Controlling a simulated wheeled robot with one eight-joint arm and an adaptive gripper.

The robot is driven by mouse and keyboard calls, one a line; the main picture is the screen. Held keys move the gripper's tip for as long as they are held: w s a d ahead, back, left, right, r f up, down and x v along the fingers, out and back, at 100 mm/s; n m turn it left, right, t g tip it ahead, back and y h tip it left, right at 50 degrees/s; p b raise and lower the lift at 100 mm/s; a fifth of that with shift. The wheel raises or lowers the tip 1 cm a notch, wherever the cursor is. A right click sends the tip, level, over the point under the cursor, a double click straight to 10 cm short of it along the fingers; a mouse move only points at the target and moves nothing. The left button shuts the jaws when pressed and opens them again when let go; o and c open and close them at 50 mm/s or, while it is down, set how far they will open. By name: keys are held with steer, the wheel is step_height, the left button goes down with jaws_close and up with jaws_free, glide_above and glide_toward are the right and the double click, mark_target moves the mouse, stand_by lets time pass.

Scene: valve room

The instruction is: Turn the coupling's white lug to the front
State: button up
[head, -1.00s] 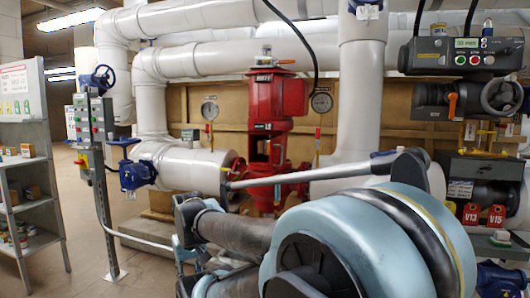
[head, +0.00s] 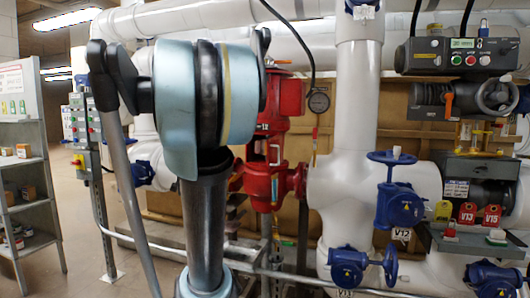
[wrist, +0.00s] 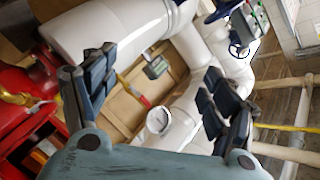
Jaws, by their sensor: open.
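The red pump (head: 278,150) stands behind my raised arm in the head view, its left side partly covered. A dark opening shows in its red frame. I cannot make out the coupling or its white lug in either view. Part of the red machine (wrist: 22,95) also shows at the left edge of the wrist view. My gripper (wrist: 158,95) is open in the wrist view, its dark padded fingers wide apart with nothing held between them. It is apart from the red machine, with pipes and a gauge beyond it. I cannot make out the gripper in the head view.
Blue valves (head: 399,205) sit on white pipes right of the pump. A control box (head: 460,57) hangs at upper right, above red tags (head: 467,213). A shelf (head: 28,205) stands at left. A gauge (wrist: 158,120) shows beyond my fingers. Open floor lies beside the shelf.

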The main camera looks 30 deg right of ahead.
steer(key=w+d+r+m+t+h, duration=0.1)
steer(key=w+d+r+m+h, duration=0.15)
steer(key=d, duration=0.25)
steer(key=w+d+r+m+h, duration=0.1)
steer(key=d+r+m+h, duration=0.15)
steer(key=d, duration=0.25)
steer(key=s+d+f+m+g+h, duration=0.1)
steer(key=s+d+m+g+h, duration=0.1)
steer(key=d+m+g+h, duration=0.65)
steer(key=s+d+f+m+h, duration=0.15)
steer(key=d+m, duration=0.45)
steer(key=d, duration=0.7)
steer(key=x, duration=1.7)
steer(key=shift+s+f, duration=0.15)
steer(key=c, duration=1.1)
steer(key=shift+a, duration=0.15)
steer(key=shift+c, duration=0.3)
